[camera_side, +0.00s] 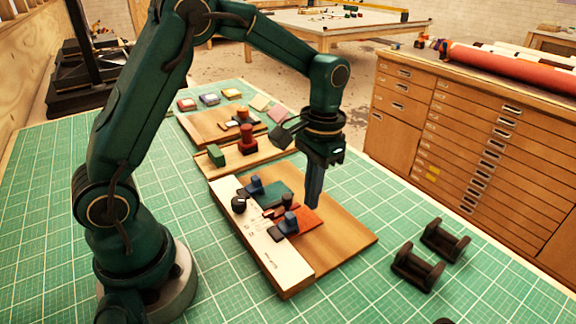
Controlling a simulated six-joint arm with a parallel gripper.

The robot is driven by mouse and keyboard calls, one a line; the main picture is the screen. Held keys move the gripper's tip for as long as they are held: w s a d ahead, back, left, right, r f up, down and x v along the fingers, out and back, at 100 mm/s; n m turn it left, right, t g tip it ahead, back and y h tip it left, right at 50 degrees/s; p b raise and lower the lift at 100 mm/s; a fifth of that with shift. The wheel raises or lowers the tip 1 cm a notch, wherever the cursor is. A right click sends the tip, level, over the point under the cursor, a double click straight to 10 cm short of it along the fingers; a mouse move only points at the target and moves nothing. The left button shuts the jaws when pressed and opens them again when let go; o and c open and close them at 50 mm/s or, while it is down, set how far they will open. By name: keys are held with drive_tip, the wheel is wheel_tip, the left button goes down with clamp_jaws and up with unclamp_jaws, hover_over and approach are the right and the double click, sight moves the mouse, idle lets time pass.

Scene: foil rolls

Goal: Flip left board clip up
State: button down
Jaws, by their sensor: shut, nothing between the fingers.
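The wooden board (345,240) lies on the green mat, with a white strip (265,245) along its left side. Two blue clips with dark tabs sit along that strip. One clip (255,186) is farther left and back, beside a green plate. The other clip (289,223) is nearer the camera, beside an orange-red plate. Both tabs appear to lie low over the strip; their exact angle is too small to tell. My gripper (313,204) points down with its blue fingers shut and empty. It is over the board's right part, right of both clips and apart from them.
A round black knob (238,205) and a dark upright knob (288,201) stand near the clips. Behind are boards with a red stamp (247,139) and a green block (215,155). Two dark cradles (418,268) (445,240) stand right.

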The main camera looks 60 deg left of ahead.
sight(285, 228)
drive_tip(key=shift+s+f, duration=0.2)
drive_tip(key=shift+s, duration=1.1)
drive_tip(key=shift+s+r, duration=0.35)
drive_tip(key=shift+s, duration=0.15)
drive_tip(key=shift+s+r, duration=0.2)
drive_tip(key=shift+s, duration=0.4)
drive_tip(key=shift+s+r, duration=0.2)
drive_tip(key=shift+s, duration=0.35)
drive_tip(key=shift+w+r, duration=0.1)
drive_tip(key=shift+r, duration=0.05)
drive_tip(key=shift+r, duration=0.65)
